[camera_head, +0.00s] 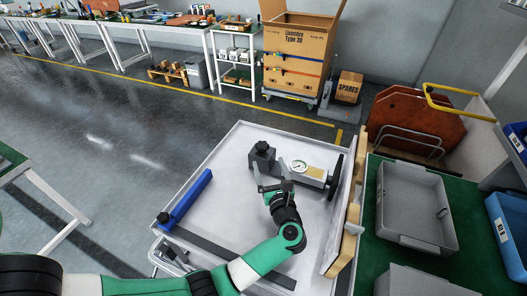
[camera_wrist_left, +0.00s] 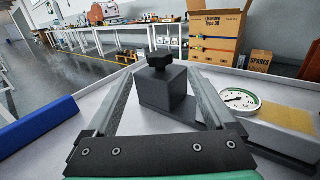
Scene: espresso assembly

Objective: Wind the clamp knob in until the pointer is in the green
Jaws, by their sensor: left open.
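A dark grey block (camera_wrist_left: 165,91) with a black lobed knob (camera_wrist_left: 159,59) on top stands on the pale bench top. In the head view the block (camera_head: 263,160) and knob (camera_head: 261,146) are at the middle, left of a round white dial gauge (camera_head: 299,166). The gauge also shows in the left wrist view (camera_wrist_left: 240,100); its pointer is too small to read surely. My left gripper (camera_head: 270,185) is open on the near side of the block. In the wrist view its fingers reach along both sides of the block, below the knob, with nothing clearly gripped. My right gripper is out of view.
A blue bar (camera_head: 186,200) lies at left on the bench. A black disc (camera_head: 335,176) stands at the fixture's right end, near an upright wooden-edged panel (camera_head: 346,215). A grey bin (camera_head: 415,205) is at right. The bench between the blue bar and block is clear.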

